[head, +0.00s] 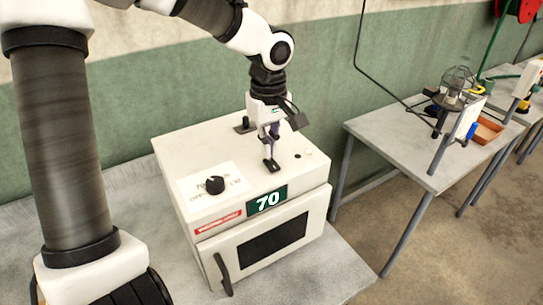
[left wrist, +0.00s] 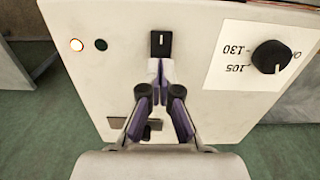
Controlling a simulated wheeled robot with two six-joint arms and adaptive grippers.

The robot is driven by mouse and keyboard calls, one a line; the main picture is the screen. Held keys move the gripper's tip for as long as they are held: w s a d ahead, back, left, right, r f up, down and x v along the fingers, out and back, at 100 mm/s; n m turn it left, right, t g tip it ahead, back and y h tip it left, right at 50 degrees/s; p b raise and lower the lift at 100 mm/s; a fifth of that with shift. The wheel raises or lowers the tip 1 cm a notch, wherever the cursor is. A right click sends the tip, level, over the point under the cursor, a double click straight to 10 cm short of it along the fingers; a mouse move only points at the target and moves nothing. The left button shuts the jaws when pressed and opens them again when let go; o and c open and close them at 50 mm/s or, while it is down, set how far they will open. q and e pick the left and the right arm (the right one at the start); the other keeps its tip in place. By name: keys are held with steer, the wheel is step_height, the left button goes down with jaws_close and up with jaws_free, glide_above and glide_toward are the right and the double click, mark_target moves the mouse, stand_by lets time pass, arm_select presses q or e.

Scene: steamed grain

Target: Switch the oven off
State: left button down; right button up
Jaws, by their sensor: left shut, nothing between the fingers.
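The oven is a white box (head: 214,236) with a dark window and handle on its front and a green display reading 70. A black switch (left wrist: 161,44) with a white mark stands on its top. In the head view this switch shows at the tip of my left gripper (head: 270,158). My left gripper (left wrist: 160,66) is shut and empty, pointing down, its fingertips right by the switch; I cannot tell whether they touch. A round black knob (head: 215,184) sits on a white label, and shows in the left wrist view (left wrist: 271,56). My right gripper is not in view.
In the left wrist view one small lamp (left wrist: 76,45) glows and a dark one (left wrist: 100,44) is beside it. The oven stands on a grey table (head: 345,262). A second table (head: 395,130) at right holds a wire-cage device and an orange tray (head: 487,131).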

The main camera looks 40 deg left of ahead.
mark_target(269, 160)
arm_select(q)
steer(key=shift+f+b, duration=0.75)
steer(key=shift+f, duration=0.15)
step_height(269, 160, up, 2)
steer(key=shift+r+p, duration=0.25)
steer(key=shift+p, duration=0.8)
step_height(269, 160, up, 5)
steer(key=p, duration=0.3)
steer(key=shift+f, duration=0.15)
